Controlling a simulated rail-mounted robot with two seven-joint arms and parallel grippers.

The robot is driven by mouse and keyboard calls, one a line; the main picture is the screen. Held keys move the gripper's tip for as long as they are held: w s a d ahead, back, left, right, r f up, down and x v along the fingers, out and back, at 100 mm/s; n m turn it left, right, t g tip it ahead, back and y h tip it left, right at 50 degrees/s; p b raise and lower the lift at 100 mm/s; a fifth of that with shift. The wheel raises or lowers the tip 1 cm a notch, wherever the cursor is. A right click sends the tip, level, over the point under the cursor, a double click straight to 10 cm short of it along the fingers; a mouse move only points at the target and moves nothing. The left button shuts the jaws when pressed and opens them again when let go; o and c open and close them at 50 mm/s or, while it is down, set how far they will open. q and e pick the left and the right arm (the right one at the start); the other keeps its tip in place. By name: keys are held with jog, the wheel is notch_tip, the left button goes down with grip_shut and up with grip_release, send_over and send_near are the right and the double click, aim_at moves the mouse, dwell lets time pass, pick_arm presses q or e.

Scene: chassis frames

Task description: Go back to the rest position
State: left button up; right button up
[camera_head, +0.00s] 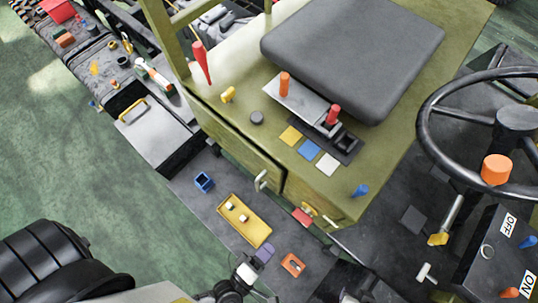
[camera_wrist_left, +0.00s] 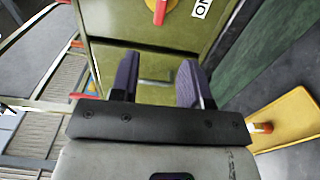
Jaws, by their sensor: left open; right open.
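My left gripper (camera_head: 256,262) shows at the bottom middle of the head view, over the dark floor plate beside the yellow tray. In the left wrist view its two purple fingers (camera_wrist_left: 158,80) stand apart with nothing between them. Beyond them is the green cabinet front with a pale handle (camera_wrist_left: 155,83), which lines up with the gap. In the head view that handle (camera_head: 262,181) is further up, apart from the gripper. I cannot make out my right gripper in either view.
A yellow tray (camera_head: 250,234) with small parts lies on the dark plate, with a blue box (camera_head: 204,182) and an orange part (camera_head: 293,265) nearby. The green seat cabinet (camera_head: 235,140) stands behind. A steering wheel (camera_head: 425,115) and switch box (camera_head: 490,265) are right.

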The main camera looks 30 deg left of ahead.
dwell(0.5)
pick_arm(q)
jog(key=s+d+f+m+g+h, duration=0.6)
jog(key=d+m+g, duration=0.3)
jog(key=m+g, duration=0.45)
jog(key=a+r+m+g+y, duration=0.3)
jog(key=a+m+y, duration=0.3)
jog(key=a, duration=0.8)
jog(key=w+a+r+n+t+y, duration=0.1)
jog(key=w+a+r+y, duration=0.1)
jog(key=w+a+r, duration=0.35)
jog(key=w+a+r+n+t+y, duration=0.1)
jog(key=w+a+r+t, duration=0.1)
jog(key=a, duration=0.6)
notch_tip(320, 180, up, 24)
jog(key=p, duration=2.4)
jog(key=shift+d+r+m+g+p, duration=0.2)
jog(key=shift+d+m+g+p, duration=0.15)
jog(key=shift+d, duration=0.1)
